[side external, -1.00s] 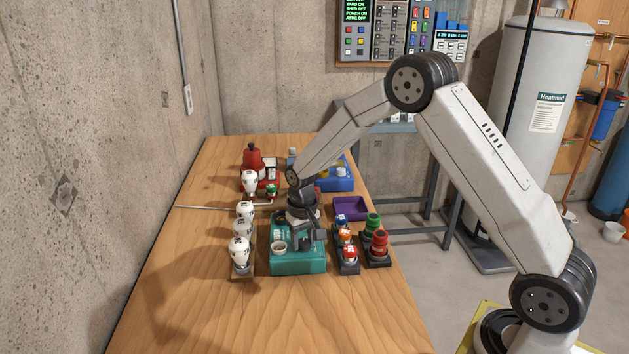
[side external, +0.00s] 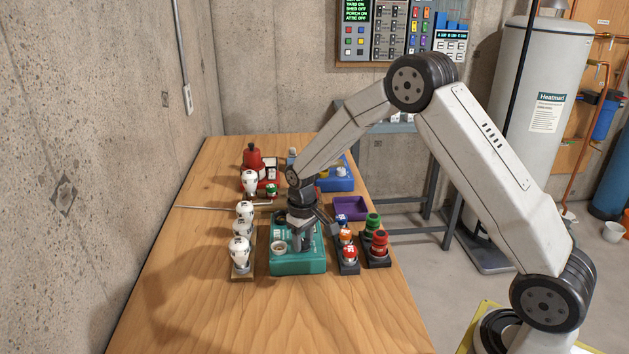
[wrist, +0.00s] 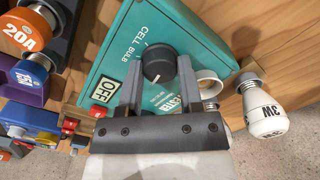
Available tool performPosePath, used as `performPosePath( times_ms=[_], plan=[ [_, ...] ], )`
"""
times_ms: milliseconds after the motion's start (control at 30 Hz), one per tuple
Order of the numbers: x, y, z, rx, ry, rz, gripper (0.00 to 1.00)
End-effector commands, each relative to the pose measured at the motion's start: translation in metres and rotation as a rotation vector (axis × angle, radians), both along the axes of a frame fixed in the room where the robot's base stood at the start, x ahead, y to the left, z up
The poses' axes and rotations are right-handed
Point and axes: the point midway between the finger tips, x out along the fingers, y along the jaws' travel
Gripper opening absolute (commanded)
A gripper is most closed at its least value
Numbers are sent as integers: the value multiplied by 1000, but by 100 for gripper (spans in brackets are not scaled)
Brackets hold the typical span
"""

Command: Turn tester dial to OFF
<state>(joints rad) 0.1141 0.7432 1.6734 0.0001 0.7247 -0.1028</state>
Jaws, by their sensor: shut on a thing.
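The teal tester (side external: 298,263) sits on the wooden bench below my wrist, and its top face (wrist: 110,60) fills the middle of the wrist view. Its dark round dial (wrist: 158,62) has a white pointer mark on its lower edge in the wrist view. My gripper (wrist: 158,68) is shut on the dial, one finger on each side. In the side view my gripper (side external: 303,245) stands over the tester and hides the dial.
White bulbs (side external: 241,250) stand in a row left of the tester. Colored fuses (side external: 349,253) and red and green ones (side external: 379,243) stand close on its right. A purple tray (side external: 350,208) and a blue bin (side external: 337,178) are behind. The front of the bench is clear.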

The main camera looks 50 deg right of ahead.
Motion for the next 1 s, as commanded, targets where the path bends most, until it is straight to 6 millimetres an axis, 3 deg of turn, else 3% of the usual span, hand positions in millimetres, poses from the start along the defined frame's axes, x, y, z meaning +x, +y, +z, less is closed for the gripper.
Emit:
performPosePath(
  times_ms=[400, 900, 933, 1000],
  plan=[
    [0, 0, 1, 0, 1, 236, 0],
    [0, 0, 1, 0, 0, 270, 0],
    [0, 0, 1, 0, 0, 269, 52],
    [0, 0, 1, 0, 0, 269, 75]
  ],
)
